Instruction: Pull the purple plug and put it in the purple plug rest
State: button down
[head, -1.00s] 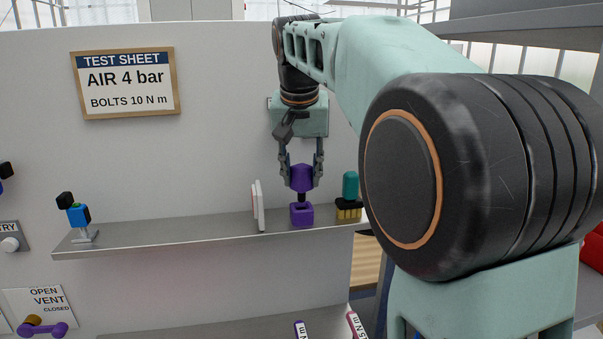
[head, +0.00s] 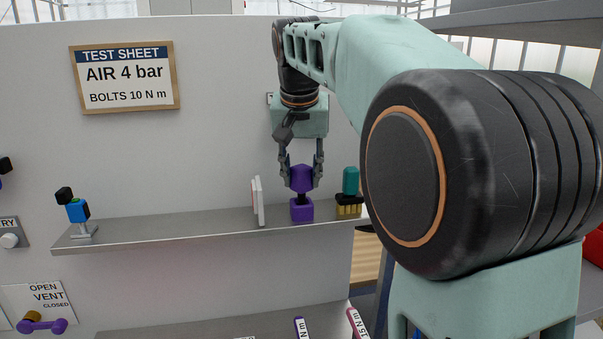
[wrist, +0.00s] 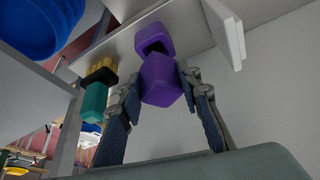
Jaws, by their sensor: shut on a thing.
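The purple plug (head: 301,178) is upright between the fingers of my gripper (head: 301,172), which points down and is shut on it. The plug also shows in the wrist view (wrist: 160,82), with a finger on each side. The purple plug rest (head: 301,211) stands on the shelf directly below the plug. A short dark stem shows between plug and rest and appears to reach the rest's top. How deep the stem sits cannot be told. In the wrist view the rest (wrist: 155,32) is just beyond the plug, with a dark opening.
On the shelf (head: 160,237), a white upright plate (head: 259,202) stands left of the rest. A teal-topped plug on a yellow and black base (head: 349,205) stands close on the right. A blue and black item (head: 77,212) is far left. The shelf between is clear.

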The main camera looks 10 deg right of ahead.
jog(key=shift+f+b, duration=0.95)
jog(key=shift+f, duration=0.5)
jog(key=c, duration=1.3)
grip_release()
